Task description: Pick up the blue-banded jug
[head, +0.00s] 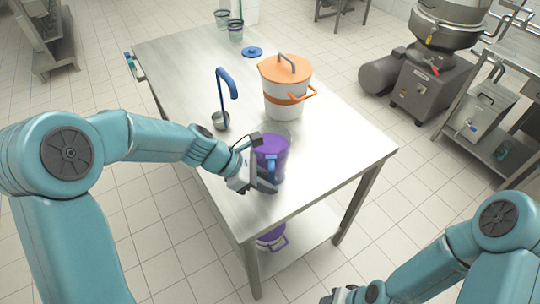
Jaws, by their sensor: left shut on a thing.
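A purple jug-like vessel (271,148) with a blue upright part, like a handle, stands near the front of the steel table (335,150). My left gripper (268,180) is at its near left side, shut on the blue part. The fingers hide some of the vessel's lower side, so I cannot tell if its base touches the table. I see no clear blue band around it. My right gripper (340,296) shows only in part at the bottom edge, away from the table; its jaws are not clear.
A blue lid (252,52) and two clear cups (236,32) are farther back. The table's right front is clear.

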